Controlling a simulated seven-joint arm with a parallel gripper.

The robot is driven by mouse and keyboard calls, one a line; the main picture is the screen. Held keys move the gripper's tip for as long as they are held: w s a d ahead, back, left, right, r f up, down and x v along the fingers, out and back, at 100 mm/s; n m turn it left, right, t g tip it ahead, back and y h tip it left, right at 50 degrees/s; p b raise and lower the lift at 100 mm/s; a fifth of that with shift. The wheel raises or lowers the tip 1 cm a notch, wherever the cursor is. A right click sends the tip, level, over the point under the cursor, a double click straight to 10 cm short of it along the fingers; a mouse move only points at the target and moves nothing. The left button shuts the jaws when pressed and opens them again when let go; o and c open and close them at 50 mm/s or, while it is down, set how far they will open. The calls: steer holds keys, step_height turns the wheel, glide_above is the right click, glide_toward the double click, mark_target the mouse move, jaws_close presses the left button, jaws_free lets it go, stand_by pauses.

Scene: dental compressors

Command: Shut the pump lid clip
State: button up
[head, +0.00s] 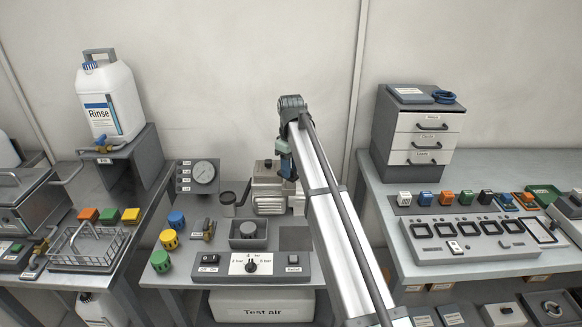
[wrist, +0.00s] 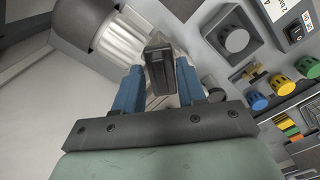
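The pump (head: 268,190) is a pale grey ribbed metal unit at the back of the middle bench in the head view. My gripper (head: 288,168) is at its upper right side, partly hidden by my arm. In the wrist view my gripper (wrist: 158,85) has two blue fingers standing apart. A dark upright lever-like part (wrist: 160,68), which looks like the lid clip, shows between them. I cannot tell whether the fingers touch it. The ribbed pale pump body (wrist: 121,42) is just beyond. The clip's catch is hidden.
A pressure gauge (head: 204,172) stands left of the pump. Blue, yellow and green knobs (head: 169,239) and a switch panel (head: 251,264) are in front. A drawer unit (head: 421,138) stands on the right bench, and a Rinse jug (head: 110,100) on the left.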

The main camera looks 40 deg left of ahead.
step_height(320, 180, up, 14)
stand_by(0.8)
steer(key=shift+f, duration=0.1)
stand_by(0.4)
